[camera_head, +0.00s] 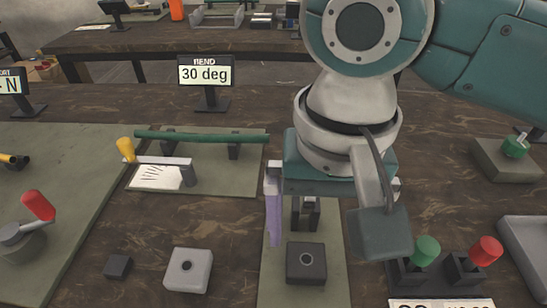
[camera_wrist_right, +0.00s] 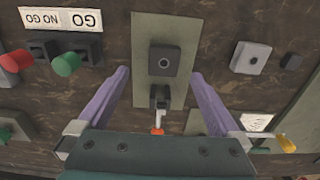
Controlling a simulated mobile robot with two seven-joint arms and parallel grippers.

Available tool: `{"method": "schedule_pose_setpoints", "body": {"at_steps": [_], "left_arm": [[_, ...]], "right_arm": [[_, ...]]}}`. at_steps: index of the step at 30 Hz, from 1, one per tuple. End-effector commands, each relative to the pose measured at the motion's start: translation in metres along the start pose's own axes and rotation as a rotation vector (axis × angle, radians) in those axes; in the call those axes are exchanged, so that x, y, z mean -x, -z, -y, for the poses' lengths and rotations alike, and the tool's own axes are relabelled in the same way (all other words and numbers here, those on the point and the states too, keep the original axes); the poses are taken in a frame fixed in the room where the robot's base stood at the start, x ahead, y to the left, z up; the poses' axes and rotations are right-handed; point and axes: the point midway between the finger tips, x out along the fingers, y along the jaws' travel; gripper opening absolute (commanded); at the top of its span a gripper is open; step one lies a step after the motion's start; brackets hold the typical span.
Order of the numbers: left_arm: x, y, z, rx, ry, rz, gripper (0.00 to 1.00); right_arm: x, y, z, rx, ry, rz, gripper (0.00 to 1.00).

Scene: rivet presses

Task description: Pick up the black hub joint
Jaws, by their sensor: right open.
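The black hub joint (camera_head: 292,274), a dark square block with a round hole on top, sits on a green mat in the head view. It also shows in the right wrist view (camera_wrist_right: 154,67), upper middle. My right gripper (camera_head: 333,228) is above and behind it. In the right wrist view, its two purple fingers are spread wide with nothing between the pads (camera_wrist_right: 160,74); the block is ahead, apparently untouched. In the head view one finger shows and the other is mostly hidden by the wrist. My left gripper is not in view.
A dark clamp with an orange tip (camera_wrist_right: 157,131) stands behind the block. A grey holed block (camera_head: 189,282) and small black cube (camera_head: 118,266) lie left. Green (camera_head: 426,250) and red (camera_head: 485,250) knobs stand right. A green bar fixture (camera_head: 200,138) and "30 deg" sign (camera_head: 205,74) are behind.

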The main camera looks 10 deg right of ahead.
Motion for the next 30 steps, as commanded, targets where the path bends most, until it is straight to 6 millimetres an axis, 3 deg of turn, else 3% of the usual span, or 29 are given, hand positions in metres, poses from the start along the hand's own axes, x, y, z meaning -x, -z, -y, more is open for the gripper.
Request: {"method": "schedule_pose_setpoints", "body": {"at_steps": [13,23,30], "left_arm": [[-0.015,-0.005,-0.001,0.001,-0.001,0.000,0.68],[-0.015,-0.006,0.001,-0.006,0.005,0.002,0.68],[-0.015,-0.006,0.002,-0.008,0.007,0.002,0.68]], "right_arm": [[-0.058,-0.002,0.006,0.003,-0.001,0.000,1.00],[-0.065,-0.002,0.006,0.004,0.001,-0.002,1.00],[-0.065,-0.002,0.006,0.004,0.002,-0.002,0.73]]}}
